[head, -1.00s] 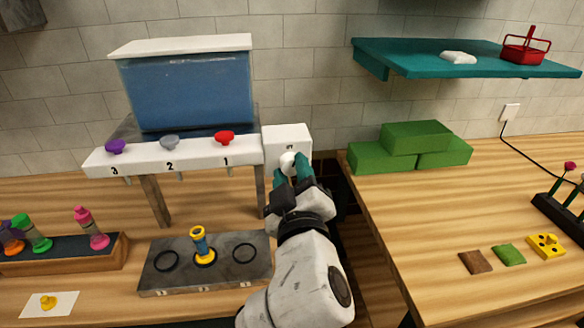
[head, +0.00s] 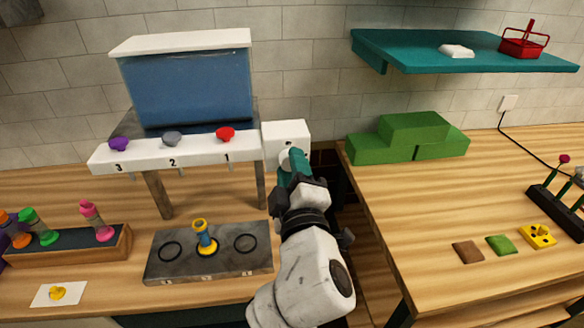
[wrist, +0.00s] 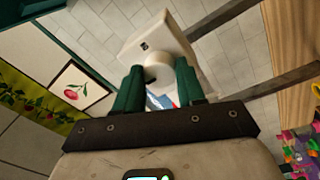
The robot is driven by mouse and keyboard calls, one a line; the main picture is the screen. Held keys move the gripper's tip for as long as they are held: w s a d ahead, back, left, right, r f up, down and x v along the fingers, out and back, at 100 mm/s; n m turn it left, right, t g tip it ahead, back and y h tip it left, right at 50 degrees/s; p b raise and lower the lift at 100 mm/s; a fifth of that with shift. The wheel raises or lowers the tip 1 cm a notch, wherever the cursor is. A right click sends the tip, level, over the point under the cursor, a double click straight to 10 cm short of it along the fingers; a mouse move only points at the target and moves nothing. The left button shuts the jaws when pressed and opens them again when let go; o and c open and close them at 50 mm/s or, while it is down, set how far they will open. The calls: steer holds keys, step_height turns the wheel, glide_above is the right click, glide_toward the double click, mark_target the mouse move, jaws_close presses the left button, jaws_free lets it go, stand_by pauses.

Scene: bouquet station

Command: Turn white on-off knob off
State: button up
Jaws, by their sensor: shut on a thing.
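The white on-off knob (head: 284,156) sits on the front of a small white box (head: 284,131) at the right end of the white shelf under the blue tank. My gripper (head: 293,161) is at the knob, its green fingers covering part of it in the head view. In the wrist view the knob (wrist: 158,73) lies between the two fingers of my gripper (wrist: 159,84), which is shut on it. A dark mark shows on the box face (wrist: 165,38) above the knob. I cannot read the mark.
Purple (head: 119,144), grey (head: 172,138) and red (head: 225,134) knobs line the shelf to the left. Green blocks (head: 375,148) lie on the right table, across a gap.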

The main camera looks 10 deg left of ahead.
steer(key=o, duration=1)
steer(key=shift+o, duration=0.2)
steer(key=r+b+v, duration=0.1)
steer(key=b+v, duration=0.1)
steer(key=v, duration=0.8)
steer(key=shift+s+f, duration=0.4)
steer(key=shift+f, duration=0.15)
steer(key=shift+d, duration=0.1)
